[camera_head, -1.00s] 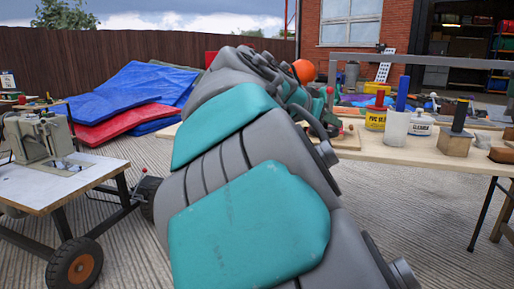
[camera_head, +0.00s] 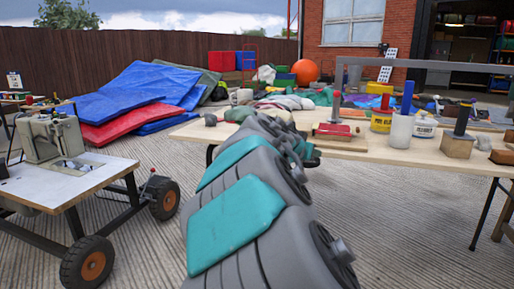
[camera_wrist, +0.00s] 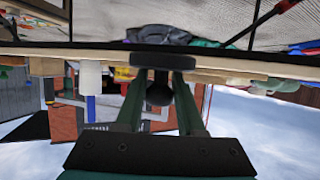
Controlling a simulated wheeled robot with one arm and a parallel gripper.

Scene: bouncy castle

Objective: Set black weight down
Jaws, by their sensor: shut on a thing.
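In the wrist view, which is upside down, my gripper (camera_wrist: 160,76) has its two green fingers closed on the black weight (camera_wrist: 163,62). The weight shows a wide flat dark disc and a round dark knob between the fingers. The disc overlaps the edge of the wooden bench in that view; I cannot tell whether it touches anything. In the head view my arm reaches to the near left part of the bench (camera_head: 400,155), and its own links hide the gripper and the weight.
On the bench stand a yellow-labelled tin (camera_head: 381,120), a white pot with a blue handle (camera_head: 401,130), a wooden block with a black post (camera_head: 458,145) and a red-topped board (camera_head: 332,130). Fabric lies piled behind. A wheeled cart with a machine (camera_head: 45,138) stands at left.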

